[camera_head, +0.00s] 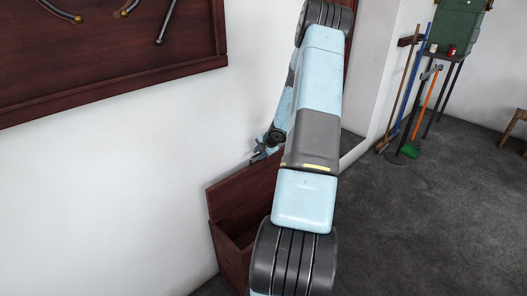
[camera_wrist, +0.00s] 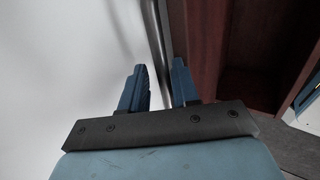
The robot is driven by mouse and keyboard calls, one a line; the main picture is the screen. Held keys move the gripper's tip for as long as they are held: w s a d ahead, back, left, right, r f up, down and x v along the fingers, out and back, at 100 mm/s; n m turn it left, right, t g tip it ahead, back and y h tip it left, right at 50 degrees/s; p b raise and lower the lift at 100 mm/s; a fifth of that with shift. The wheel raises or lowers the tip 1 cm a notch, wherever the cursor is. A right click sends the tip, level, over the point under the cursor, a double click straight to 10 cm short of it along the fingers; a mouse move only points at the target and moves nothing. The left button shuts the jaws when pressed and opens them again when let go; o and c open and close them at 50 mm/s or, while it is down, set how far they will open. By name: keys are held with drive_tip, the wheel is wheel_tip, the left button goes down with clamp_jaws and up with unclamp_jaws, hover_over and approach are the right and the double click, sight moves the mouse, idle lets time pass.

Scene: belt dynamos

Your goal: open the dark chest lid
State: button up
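The dark red-brown chest (camera_head: 228,262) stands against the white wall at lower centre in the head view, partly hidden by my arm. Its lid (camera_head: 238,196) appears raised, standing steeply at the wall side, with the dark inside showing below it. My gripper (camera_head: 263,153) is just above the lid's upper edge. In the wrist view the two blue fingers of my gripper (camera_wrist: 161,88) are apart. A grey metal bar (camera_wrist: 157,40) shows beyond and between them, and I cannot tell whether they touch it. The red-brown lid (camera_wrist: 207,40) is to their right.
A dark wooden wall board (camera_head: 110,50) with hooked metal pieces hangs at upper left. Brooms (camera_head: 408,100) and a green cabinet on a stand (camera_head: 456,28) are at the back right. The grey floor (camera_head: 430,220) at right is clear.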

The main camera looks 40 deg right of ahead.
drive_tip(key=a+v, duration=0.1)
drive_tip(key=v, duration=1.2)
drive_tip(key=shift+s+d+r, duration=0.2)
drive_tip(key=shift+d+r, duration=0.1)
drive_tip(key=shift+d, duration=0.15)
